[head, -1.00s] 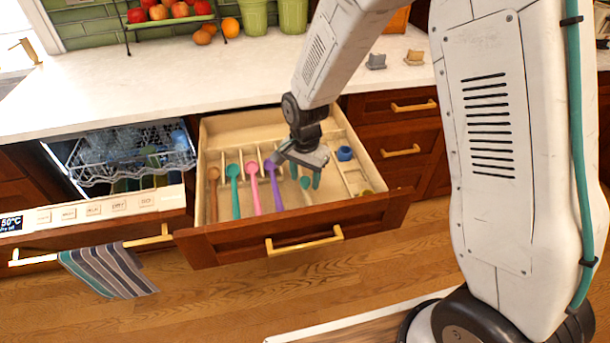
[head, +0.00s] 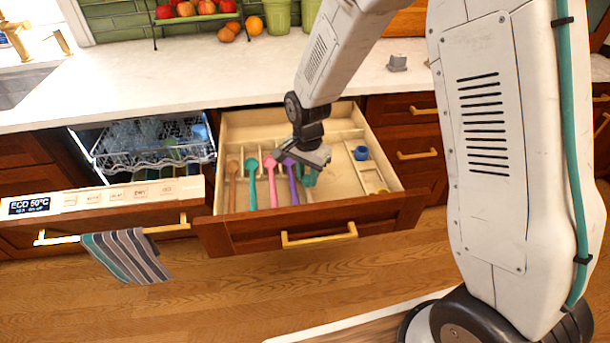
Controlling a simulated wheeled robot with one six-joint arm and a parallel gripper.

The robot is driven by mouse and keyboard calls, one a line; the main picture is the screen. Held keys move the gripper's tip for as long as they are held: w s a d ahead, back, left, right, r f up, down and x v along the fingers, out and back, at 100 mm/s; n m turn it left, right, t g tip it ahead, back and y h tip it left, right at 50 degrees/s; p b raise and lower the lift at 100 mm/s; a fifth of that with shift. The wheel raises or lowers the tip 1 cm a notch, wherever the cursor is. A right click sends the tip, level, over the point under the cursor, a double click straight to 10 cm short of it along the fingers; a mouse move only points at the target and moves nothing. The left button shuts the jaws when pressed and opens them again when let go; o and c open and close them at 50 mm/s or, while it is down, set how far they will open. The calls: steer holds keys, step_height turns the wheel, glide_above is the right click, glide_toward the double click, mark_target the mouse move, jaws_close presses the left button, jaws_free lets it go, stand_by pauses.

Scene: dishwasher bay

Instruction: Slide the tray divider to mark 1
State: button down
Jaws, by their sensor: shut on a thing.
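The wooden tray (head: 338,188) fills the open drawer. Several long-handled utensils lie in its left part: a brown one (head: 232,186), a teal one (head: 252,188), a pink one (head: 272,184) and a purple one (head: 293,186). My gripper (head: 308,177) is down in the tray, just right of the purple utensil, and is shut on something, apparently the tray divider. The gripper's body hides the divider there, so its exact position is unclear. I cannot make out any numbered marks.
A blue cup-like item (head: 361,153) sits in the tray's right part, with a yellow item (head: 379,191) nearer the front. The drawer front (head: 315,222) bounds the tray. An open dishwasher (head: 150,150) stands to the left, with a striped towel (head: 125,256) hanging there.

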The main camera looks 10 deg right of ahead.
steer(key=shift+a, duration=0.15)
steer(key=c, duration=1.1)
jaws_free()
steer(key=shift+a, duration=0.2)
steer(key=shift+d, duration=0.1)
steer(key=shift+r, duration=0.1)
steer(key=shift+w+r, duration=0.1)
steer(key=shift+r, duration=0.2)
step_height(320, 180, up, 7)
steer(key=shift+r, duration=0.1)
